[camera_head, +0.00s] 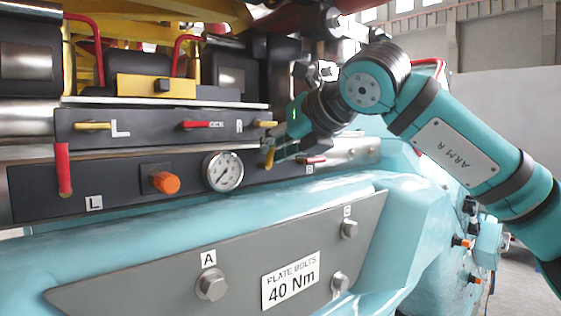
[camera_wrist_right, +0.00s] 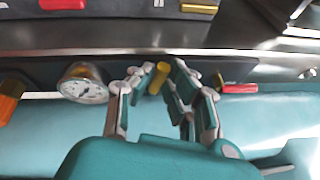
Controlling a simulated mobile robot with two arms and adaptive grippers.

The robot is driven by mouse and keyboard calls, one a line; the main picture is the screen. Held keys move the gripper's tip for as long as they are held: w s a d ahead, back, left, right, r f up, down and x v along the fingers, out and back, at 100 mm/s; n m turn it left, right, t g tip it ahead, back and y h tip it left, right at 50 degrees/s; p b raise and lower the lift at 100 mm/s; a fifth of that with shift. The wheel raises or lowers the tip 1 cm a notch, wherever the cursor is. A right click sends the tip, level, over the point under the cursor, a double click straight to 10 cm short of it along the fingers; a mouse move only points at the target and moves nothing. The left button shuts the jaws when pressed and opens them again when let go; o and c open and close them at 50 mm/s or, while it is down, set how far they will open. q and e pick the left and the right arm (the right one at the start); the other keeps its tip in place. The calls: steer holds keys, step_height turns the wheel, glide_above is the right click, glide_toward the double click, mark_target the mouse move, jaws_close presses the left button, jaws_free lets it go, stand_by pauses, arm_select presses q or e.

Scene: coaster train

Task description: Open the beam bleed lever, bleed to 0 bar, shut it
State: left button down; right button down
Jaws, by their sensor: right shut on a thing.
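A yellow lever (camera_head: 269,158) stands on the lower dark beam panel, just right of the round white pressure gauge (camera_head: 223,171). It points downward, slightly tilted. My right gripper (camera_head: 276,150) reaches in from the right and is shut on this lever. In the right wrist view, the yellow lever (camera_wrist_right: 158,78) sits between the fingers of the right gripper (camera_wrist_right: 154,84). The gauge (camera_wrist_right: 83,83) shows left of the fingers there; its reading is too small to tell. My left gripper is not in view.
The lower panel has a vertical red lever (camera_head: 63,170), an orange knob (camera_head: 165,182) and a horizontal red lever (camera_head: 311,160). The upper panel holds a red lever (camera_head: 196,125) and yellow levers (camera_head: 93,126). A grey bolted plate (camera_head: 150,285) lies below.

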steer(key=shift+s+a+f+n+t+h+b, duration=0.3)
steer(key=shift+n+h+b, duration=0.1)
steer(key=shift+n+b, duration=0.35)
steer(key=c, duration=1.3)
jaws_free()
steer(key=shift+r, duration=0.15)
steer(key=shift+c, duration=0.2)
steer(key=shift+r, duration=0.1)
steer(key=shift+s+d+r, duration=0.15)
steer(key=shift+s+r, duration=0.05)
steer(key=shift+s, duration=0.05)
steer(key=v, duration=1.1)
steer(key=shift+s, duration=0.15)
steer(key=shift+f, duration=0.15)
